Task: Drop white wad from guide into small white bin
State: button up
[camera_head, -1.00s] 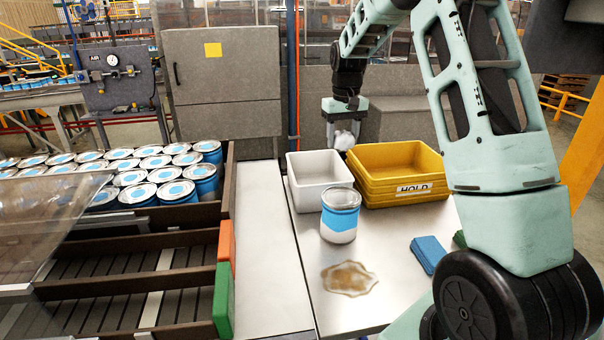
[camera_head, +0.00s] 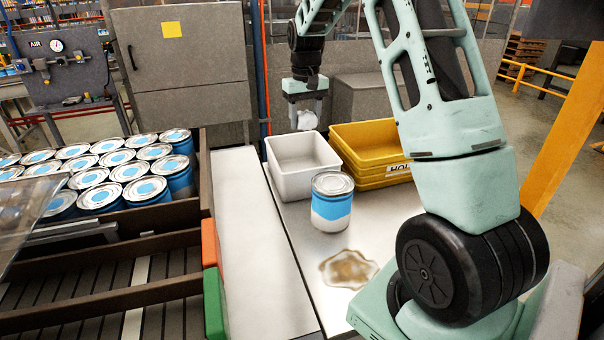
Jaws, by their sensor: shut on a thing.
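My gripper (camera_head: 306,108) is shut on the white wad (camera_head: 307,120), which shows as a crumpled pale lump below the fingers. The small white bin (camera_head: 294,191) stands on the steel table, open at the top and empty as far as I can see. In the picture the wad shows just above the bin's back rim, toward its right side. It is apart from the bin; whether it is over the opening or behind it I cannot tell. The guide cannot be made out.
A blue and white can (camera_head: 332,203) stands in front of the bin. Stacked yellow HOLD bins (camera_head: 373,150) stand right beside it. A brown spill (camera_head: 348,269) lies on the steel table (camera_head: 290,236). Several cans (camera_head: 178,165) fill the lane at left.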

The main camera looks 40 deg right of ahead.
aim_at(305, 128)
notch_tip(305, 128, down, 4)
jog(key=shift+r+b, duration=0.25)
jog(key=shift+b, duration=0.8)
jog(key=o, duration=1)
jog(key=shift+r, duration=0.1)
notch_tip(305, 128, up, 17)
jog(key=b, duration=0.3)
jog(key=shift+r, duration=0.15)
